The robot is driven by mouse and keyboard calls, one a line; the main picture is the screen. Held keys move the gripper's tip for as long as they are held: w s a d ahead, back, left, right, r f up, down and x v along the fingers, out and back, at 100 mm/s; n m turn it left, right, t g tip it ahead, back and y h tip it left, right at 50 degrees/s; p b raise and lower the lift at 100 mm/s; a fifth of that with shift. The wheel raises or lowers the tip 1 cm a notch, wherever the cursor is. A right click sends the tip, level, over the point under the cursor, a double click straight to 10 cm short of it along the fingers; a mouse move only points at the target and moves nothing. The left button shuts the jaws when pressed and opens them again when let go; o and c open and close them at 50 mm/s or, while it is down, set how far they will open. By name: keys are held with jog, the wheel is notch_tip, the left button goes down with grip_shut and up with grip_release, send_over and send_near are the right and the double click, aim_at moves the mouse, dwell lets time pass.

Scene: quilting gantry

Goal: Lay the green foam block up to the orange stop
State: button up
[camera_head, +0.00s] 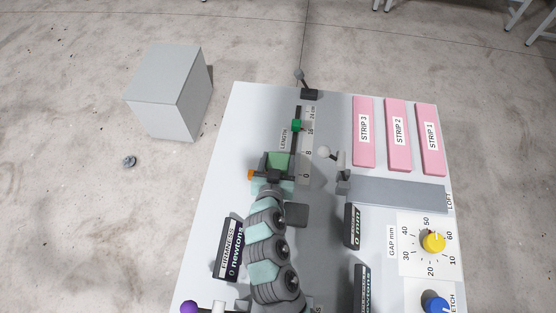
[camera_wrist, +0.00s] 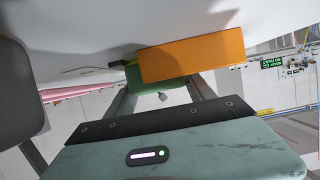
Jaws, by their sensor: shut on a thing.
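The green foam block (camera_head: 278,160) lies at the lower end of the length scale, just beyond my gripper (camera_head: 273,173). In the wrist view the block (camera_wrist: 146,82) shows between my finger ends, and my gripper (camera_wrist: 160,88) is shut on it. The orange stop (camera_head: 250,174) shows as a small piece just left of my gripper. In the wrist view the stop (camera_wrist: 192,55) is a broad orange bar that overlaps part of the block. Whether block and stop touch cannot be told. My gripper hides the block's near side.
A dark rail with a green slider (camera_head: 297,125) runs beyond the block beside the length scale (camera_head: 308,140). Pink strips (camera_head: 363,133) lie at the right. A firmness display (camera_head: 230,250) stands left of my arm.

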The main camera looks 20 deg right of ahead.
jog(key=shift+f, duration=0.15)
jog(key=o, duration=1.4)
jog(key=shift+r, duration=0.3)
jog(key=shift+s+a, duration=0.2)
jog(key=shift+s, duration=0.05)
jog(key=p+v, duration=0.2)
jog(key=v, duration=0.8)
jog(key=shift+d+r, duration=0.1)
jog(key=shift+r, duration=0.05)
jog(key=shift+s+a+r+p, duration=0.15)
jog(key=shift+s+a+p, duration=0.2)
jog(key=shift+s+p, duration=0.2)
